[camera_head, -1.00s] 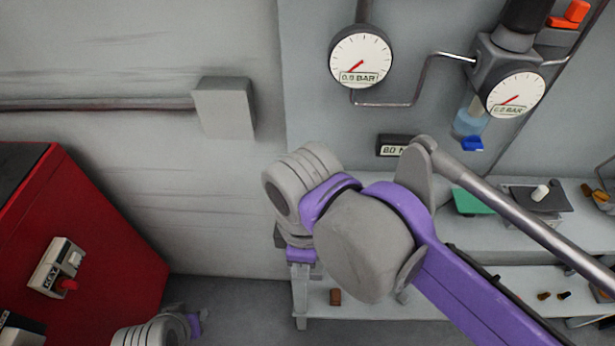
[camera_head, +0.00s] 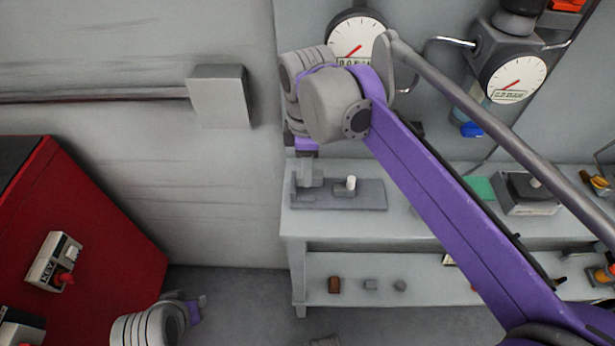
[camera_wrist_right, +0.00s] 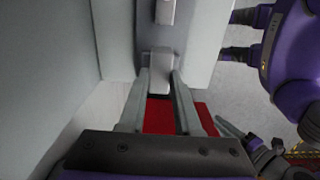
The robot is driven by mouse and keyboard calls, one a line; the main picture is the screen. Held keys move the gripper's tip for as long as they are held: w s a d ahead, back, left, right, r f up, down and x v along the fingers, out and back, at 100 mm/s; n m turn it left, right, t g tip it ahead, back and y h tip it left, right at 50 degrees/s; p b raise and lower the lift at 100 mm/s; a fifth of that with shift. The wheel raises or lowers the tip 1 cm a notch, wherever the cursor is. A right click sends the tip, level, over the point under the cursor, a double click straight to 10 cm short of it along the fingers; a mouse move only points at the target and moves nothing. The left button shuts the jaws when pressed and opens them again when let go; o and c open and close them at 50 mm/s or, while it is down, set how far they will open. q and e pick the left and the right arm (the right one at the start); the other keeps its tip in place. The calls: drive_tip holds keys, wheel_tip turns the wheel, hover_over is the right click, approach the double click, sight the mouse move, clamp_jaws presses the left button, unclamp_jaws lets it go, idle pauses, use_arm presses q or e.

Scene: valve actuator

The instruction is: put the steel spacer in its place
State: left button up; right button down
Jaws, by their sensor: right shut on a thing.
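My right gripper (camera_head: 309,178) points down at the left end of a grey plate (camera_head: 368,197) on the bench; a white peg (camera_head: 351,185) stands on the plate, right of the gripper. In the right wrist view my right gripper (camera_wrist_right: 161,78) is shut on a small pale grey block (camera_wrist_right: 160,86), which I take for the steel spacer. The fingers hide its sides. I cannot tell whether it touches the plate. My left gripper (camera_head: 197,308) shows small at the lower left, too small to tell open from shut.
The bench's lower shelf (camera_head: 360,309) holds a brown block (camera_head: 334,285) and small grey parts (camera_head: 370,285). A green pad (camera_head: 480,188) and a grey box (camera_head: 530,196) are to the right. Pressure gauges (camera_head: 514,76) hang above. A red cabinet (camera_head: 95,235) stands left.

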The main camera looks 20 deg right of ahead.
drive_tip(key=shift+f, duration=1.75)
drive_tip(key=shift+s+f+b, duration=0.15)
drive_tip(key=shift+f+b, duration=0.35)
drive_tip(key=shift+f, duration=0.15)
drive_tip(key=c, duration=0.6)
unclamp_jaws()
drive_tip(key=shift+r, duration=0.45)
wheel_tip(320, 180, up, 12)
drive_tip(key=shift+r+p, duration=0.25)
drive_tip(key=shift+p, duration=0.8)
drive_tip(key=shift+w, duration=0.2)
